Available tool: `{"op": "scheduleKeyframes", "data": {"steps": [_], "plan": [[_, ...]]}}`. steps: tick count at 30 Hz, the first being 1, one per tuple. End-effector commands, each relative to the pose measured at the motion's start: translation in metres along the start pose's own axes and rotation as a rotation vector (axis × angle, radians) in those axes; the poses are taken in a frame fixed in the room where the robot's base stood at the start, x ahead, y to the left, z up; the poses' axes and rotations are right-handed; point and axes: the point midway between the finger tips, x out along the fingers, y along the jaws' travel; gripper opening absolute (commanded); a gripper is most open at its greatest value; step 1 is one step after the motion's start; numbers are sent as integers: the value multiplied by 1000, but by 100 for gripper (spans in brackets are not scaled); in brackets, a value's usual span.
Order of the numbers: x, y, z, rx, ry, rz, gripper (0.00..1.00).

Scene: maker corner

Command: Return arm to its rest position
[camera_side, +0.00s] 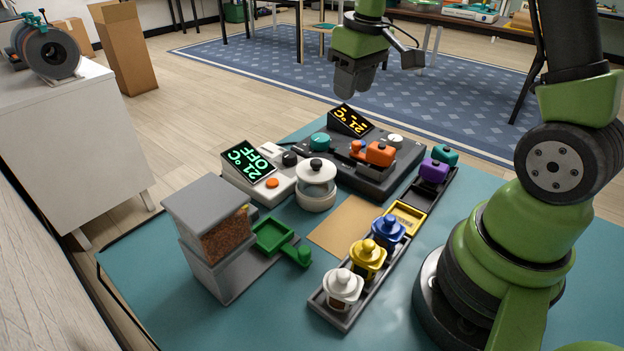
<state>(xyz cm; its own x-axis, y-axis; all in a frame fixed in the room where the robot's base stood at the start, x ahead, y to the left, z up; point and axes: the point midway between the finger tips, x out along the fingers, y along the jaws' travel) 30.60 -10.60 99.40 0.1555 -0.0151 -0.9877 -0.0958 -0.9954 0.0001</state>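My gripper (352,82) hangs in the air at the upper middle of the picture, above the back edge of the teal work table (430,262). It points down and appears clear of everything on the table. Its fingers are dark grey and seen from the side, so I cannot tell whether they are open or shut. I see no object hanging from it. My green arm reaches in from the right, with its base on the table at the lower right.
Below the gripper stands a dark device (405,160) with a lit display (350,121) and an orange item (380,153). A white device (262,190), white lidded pot (316,190), grey dispenser (215,240) and tray of bottles (330,315) stand nearer.

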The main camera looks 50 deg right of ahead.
Motion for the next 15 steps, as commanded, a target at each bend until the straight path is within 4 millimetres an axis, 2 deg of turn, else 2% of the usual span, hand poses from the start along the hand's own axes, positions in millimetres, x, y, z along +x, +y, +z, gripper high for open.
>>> {"op": "scheduleKeyframes", "data": {"steps": [1,6,10,15], "plan": [[-22,-14,6,14,46,-4,38],[-75,-54,37,91,169,-47,38],[-104,-80,71,146,259,-103,38],[-124,-103,116,212,352,-193,38]]}}
